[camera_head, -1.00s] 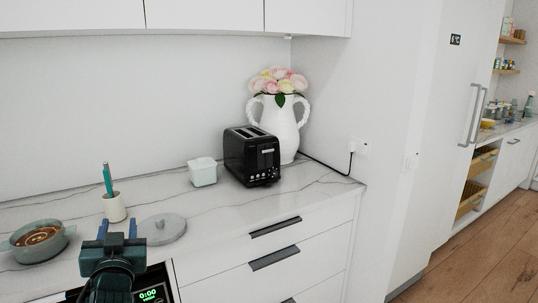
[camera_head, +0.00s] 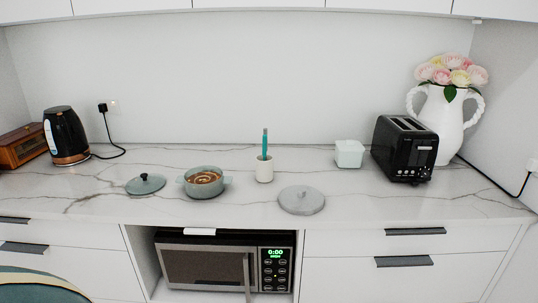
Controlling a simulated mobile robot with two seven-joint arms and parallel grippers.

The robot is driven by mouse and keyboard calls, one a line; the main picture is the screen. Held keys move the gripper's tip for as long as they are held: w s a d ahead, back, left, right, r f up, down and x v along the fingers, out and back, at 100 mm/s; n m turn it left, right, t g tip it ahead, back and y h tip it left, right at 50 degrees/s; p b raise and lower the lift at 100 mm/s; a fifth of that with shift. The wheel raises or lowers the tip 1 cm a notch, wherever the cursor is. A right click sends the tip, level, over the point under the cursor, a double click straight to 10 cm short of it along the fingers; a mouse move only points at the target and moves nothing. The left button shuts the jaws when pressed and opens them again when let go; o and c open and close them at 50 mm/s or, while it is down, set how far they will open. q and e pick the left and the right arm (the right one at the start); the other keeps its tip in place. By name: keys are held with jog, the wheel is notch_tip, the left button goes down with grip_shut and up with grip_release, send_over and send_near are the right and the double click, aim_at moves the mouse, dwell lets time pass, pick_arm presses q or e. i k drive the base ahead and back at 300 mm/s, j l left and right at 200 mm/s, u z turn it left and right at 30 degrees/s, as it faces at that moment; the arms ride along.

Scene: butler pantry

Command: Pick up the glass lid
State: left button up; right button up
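Two round lids lie on the marble counter (camera_head: 400,207). One is a small grey-green lid with a black knob (camera_head: 150,185), left of the pot (camera_head: 206,190). The other is a larger grey lid with a grey knob (camera_head: 301,203), to the right of the pot, near the counter's front edge. I cannot tell from its look which one is glass. The pot has two handles, is open and holds a brown soup-like content with a pale swirl. Neither of my grippers is in view.
A white cup with a teal utensil (camera_head: 264,170), a small pale box (camera_head: 349,154), a black toaster (camera_head: 405,150) and a flower vase stand behind and right. A kettle (camera_head: 65,135) stands far left. A microwave (camera_head: 210,265) sits below the counter. A rounded teal object (camera_head: 40,288) fills the lower left corner.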

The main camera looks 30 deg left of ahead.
aim_at(145, 183)
jog(key=u, duration=1.9)
